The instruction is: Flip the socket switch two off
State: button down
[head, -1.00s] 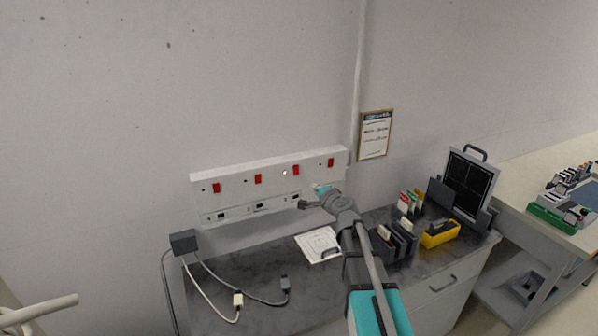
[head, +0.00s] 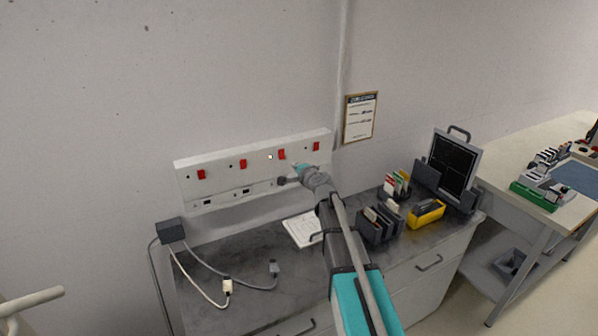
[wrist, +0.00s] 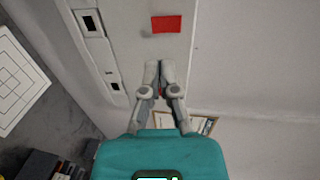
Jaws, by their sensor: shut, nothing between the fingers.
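A white socket panel (head: 222,160) is fixed to the wall with a row of several red rocker switches. From the left, they are the first switch (head: 201,174), the second switch (head: 243,163), the third switch (head: 281,154) and the last switch (head: 316,146). A small white light glows just left of the third; the other indicators look dark. My gripper (head: 293,166) is just below and right of the third switch. In the wrist view my gripper (wrist: 160,66) is shut and empty, below a red switch (wrist: 166,24). Another bit of red shows between its fingers. Contact cannot be told.
Below the panel is a dark worktop (head: 255,258) with a black box (head: 171,230), cables and a white sheet (head: 300,230). A card holder (head: 380,222) and yellow box (head: 426,213) stand to the right. A vertical pipe (head: 340,75) runs up the wall right of the panel.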

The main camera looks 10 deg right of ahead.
aim_at(282, 157)
jog(key=b+x, duration=0.1)
jog(key=x, duration=0.8)
jog(key=shift+s, duration=0.1)
